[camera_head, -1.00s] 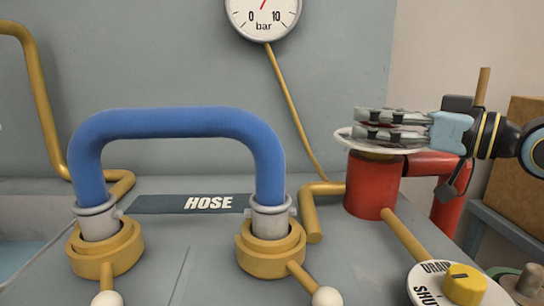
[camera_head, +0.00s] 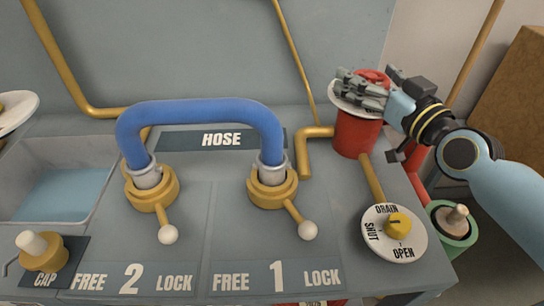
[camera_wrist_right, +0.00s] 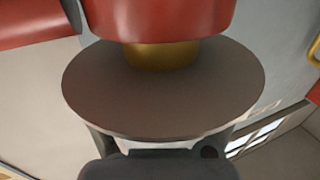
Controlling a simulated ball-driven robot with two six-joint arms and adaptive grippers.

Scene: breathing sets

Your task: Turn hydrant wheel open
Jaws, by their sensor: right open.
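The red hydrant (camera_head: 355,135) stands at the back right of the grey bench. In the right wrist view the disc (camera_wrist_right: 160,105) lies across the space between my open fingers, below a brass neck and red body. I cannot tell whether the fingers touch the rim. My left gripper is not in view.
A blue hose (camera_head: 200,112) bridges two brass couplings left of the hydrant. A drain dial (camera_head: 393,232) with a yellow knob lies in front of it. A basin (camera_head: 60,190) and a brass cap (camera_head: 42,255) are at left. A brown box (camera_head: 515,110) stands right.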

